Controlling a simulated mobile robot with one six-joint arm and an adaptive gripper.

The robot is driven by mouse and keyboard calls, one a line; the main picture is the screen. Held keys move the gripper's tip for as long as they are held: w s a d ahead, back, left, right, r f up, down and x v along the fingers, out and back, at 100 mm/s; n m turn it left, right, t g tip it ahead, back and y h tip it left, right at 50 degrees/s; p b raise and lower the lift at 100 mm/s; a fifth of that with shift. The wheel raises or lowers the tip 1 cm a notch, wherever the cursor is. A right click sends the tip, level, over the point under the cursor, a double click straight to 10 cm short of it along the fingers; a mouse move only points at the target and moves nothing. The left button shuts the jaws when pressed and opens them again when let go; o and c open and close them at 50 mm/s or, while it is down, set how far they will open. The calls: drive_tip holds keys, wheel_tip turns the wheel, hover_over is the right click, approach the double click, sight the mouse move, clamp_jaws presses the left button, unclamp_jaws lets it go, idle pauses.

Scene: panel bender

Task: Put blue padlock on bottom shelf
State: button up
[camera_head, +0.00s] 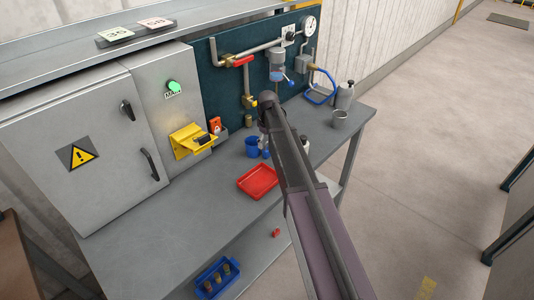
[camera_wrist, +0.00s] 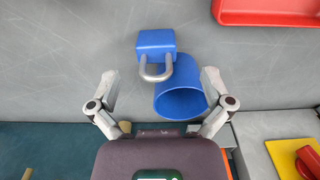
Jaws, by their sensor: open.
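The blue padlock (camera_wrist: 155,46) with a grey shackle is on the grey worktop, right next to a blue cup (camera_wrist: 181,98). In the head view, the blue padlock (camera_head: 265,154) shows small beside the blue cup (camera_head: 252,147), partly hidden by my arm. My gripper (camera_wrist: 160,84) is open and empty, with its fingers spread left and right; the padlock appears between and beyond the fingertips, the cup near the right finger. In the head view my arm hides most of my gripper. The bottom shelf (camera_head: 262,248) shows below the worktop.
A red tray (camera_head: 259,182) lies on the worktop near the cup. On the shelf are a blue bin (camera_head: 204,287) with several items and a small red object (camera_head: 276,233).

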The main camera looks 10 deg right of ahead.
drive_tip(key=shift+w+f+b, duration=0.15)
drive_tip(key=shift+f+b, duration=0.5)
drive_tip(key=shift+f, duration=0.05)
drive_tip(key=shift+w+f+b, duration=0.1)
drive_tip(key=shift+f+b, duration=0.5)
drive_tip(key=shift+f, duration=0.1)
drive_tip(key=shift+f+b, duration=1)
drive_tip(key=shift+f, duration=0.05)
drive_tip(key=c, duration=1.3)
drive_tip(key=shift+r, duration=0.25)
wheel_tip(320, 180, up, 4)
drive_tip(key=p, duration=0.4)
drive_tip(key=shift+f, duration=0.25)
drive_tip(key=s, duration=0.5)
drive_tip(key=s+a, duration=0.1)
drive_tip(key=s, duration=0.4)
drive_tip(key=s+r+p, duration=0.1)
drive_tip(key=s, duration=0.5)
drive_tip(key=shift+a, duration=0.3)
